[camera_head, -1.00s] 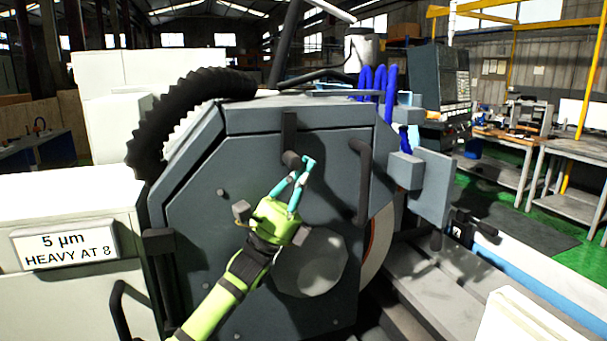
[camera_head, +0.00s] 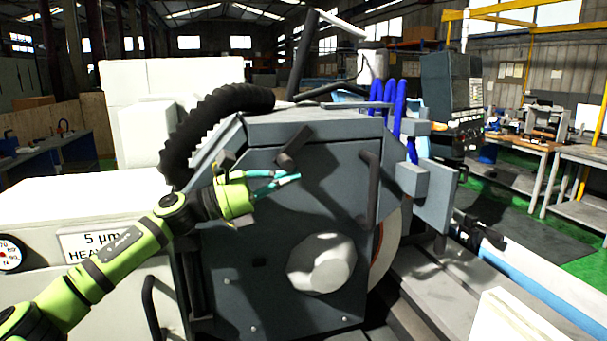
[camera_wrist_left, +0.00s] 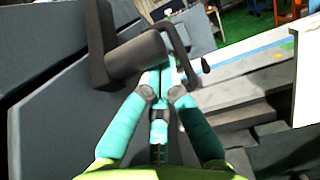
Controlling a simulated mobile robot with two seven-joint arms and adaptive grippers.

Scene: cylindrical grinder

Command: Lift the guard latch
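The guard latch (camera_head: 297,145) is a dark bar with a round peg, on the upper front of the grey wheel guard (camera_head: 235,275). It slants, its peg end low and to the left. My left gripper (camera_head: 298,177) comes in from the left, its teal fingers just below the peg. In the left wrist view, the latch peg (camera_wrist_left: 138,57) crosses just ahead of my fingertips (camera_wrist_left: 163,78). The fingertips are together with nothing seen between them; the peg partly covers them, and I cannot tell whether they touch it. My right gripper is not in view.
A dark handle (camera_head: 368,190) stands out from the guard right of the latch. A pale round cover (camera_head: 321,264) sits below. A black ribbed hose (camera_head: 205,122) arches at upper left. A control panel (camera_head: 452,95) stands at right.

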